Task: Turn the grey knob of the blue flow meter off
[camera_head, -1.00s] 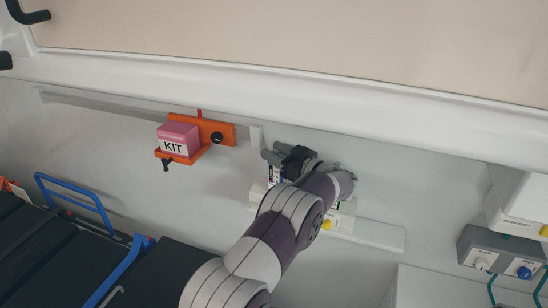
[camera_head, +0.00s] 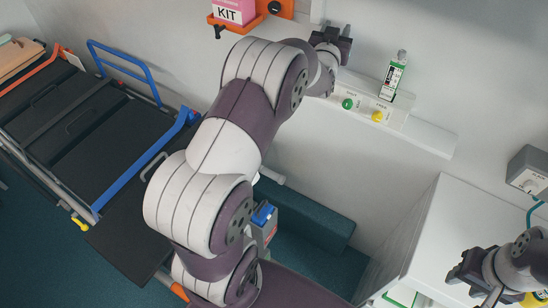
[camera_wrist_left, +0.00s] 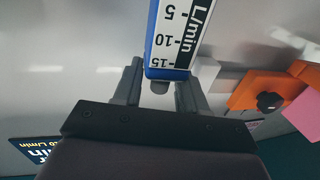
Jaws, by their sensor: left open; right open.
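The blue flow meter (camera_wrist_left: 168,73), with a white L/min scale, is close up in the left wrist view. Its lower end lies between the two fingers of my left gripper (camera_wrist_left: 160,82), which is open. A small grey part (camera_wrist_left: 160,88), seemingly the grey knob, shows just under the blue end, between the fingers; I cannot tell whether they touch it. In the head view my left gripper (camera_head: 332,40) is at the wall rail and hides the blue meter. My right gripper (camera_head: 476,277) is open and empty at the lower right.
A green-labelled flow meter (camera_head: 393,78) stands right of my left gripper, above a panel with green (camera_head: 348,104) and yellow (camera_head: 378,116) outlets. An orange holder (camera_head: 240,22) carries a pink kit box (camera_head: 232,10). A white cabinet (camera_head: 440,220) and a stretcher (camera_head: 100,130) are below.

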